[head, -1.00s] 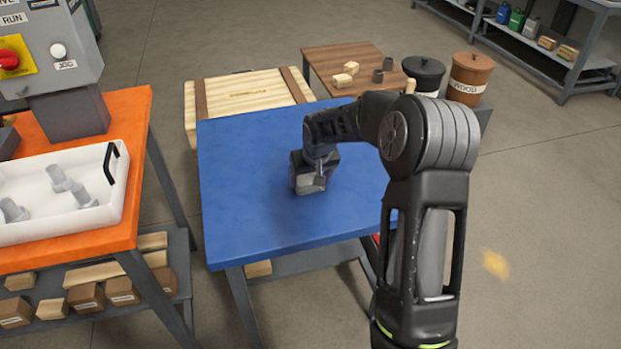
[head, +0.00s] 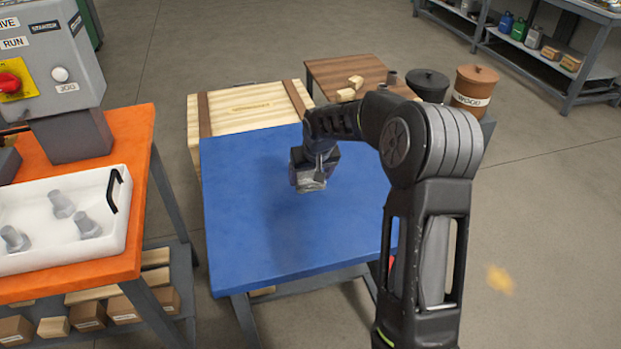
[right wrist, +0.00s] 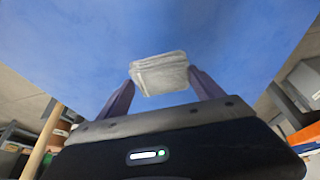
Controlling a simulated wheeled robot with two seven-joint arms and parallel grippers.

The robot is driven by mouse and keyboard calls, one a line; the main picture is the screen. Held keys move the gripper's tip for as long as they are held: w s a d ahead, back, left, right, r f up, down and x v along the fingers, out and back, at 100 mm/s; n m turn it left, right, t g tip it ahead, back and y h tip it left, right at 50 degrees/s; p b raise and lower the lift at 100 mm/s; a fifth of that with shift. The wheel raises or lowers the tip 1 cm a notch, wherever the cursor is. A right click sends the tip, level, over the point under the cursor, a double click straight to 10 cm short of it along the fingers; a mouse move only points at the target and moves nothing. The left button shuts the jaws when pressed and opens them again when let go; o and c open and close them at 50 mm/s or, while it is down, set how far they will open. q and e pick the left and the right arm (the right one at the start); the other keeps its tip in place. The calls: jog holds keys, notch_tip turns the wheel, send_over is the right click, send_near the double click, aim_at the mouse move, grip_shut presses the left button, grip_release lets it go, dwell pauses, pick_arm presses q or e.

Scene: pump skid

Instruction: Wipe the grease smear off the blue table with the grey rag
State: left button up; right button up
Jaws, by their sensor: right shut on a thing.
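The blue table (head: 270,235) stands in the middle of the head view. My right gripper (head: 313,176) is over its far right part and is shut on the grey rag (head: 313,186). In the right wrist view the folded light grey rag (right wrist: 160,73) sits between the two fingertips, with blue tabletop around it. I cannot tell whether the rag touches the tabletop. No distinct grease smear shows on the visible blue surface; my arm and gripper hide part of its right side. My left gripper is not in view.
An orange bench (head: 135,165) with a white tray (head: 115,230) of grey parts stands at the left. A wooden crate (head: 247,108) and a low brown table (head: 330,70) stand behind the blue table. A black bin (head: 430,87) and a brown bin (head: 472,91) are behind my right arm.

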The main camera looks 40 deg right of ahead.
jog(key=shift+r+p, duration=0.85)
jog(key=shift+r, duration=0.85)
jog(key=shift+a, duration=0.1)
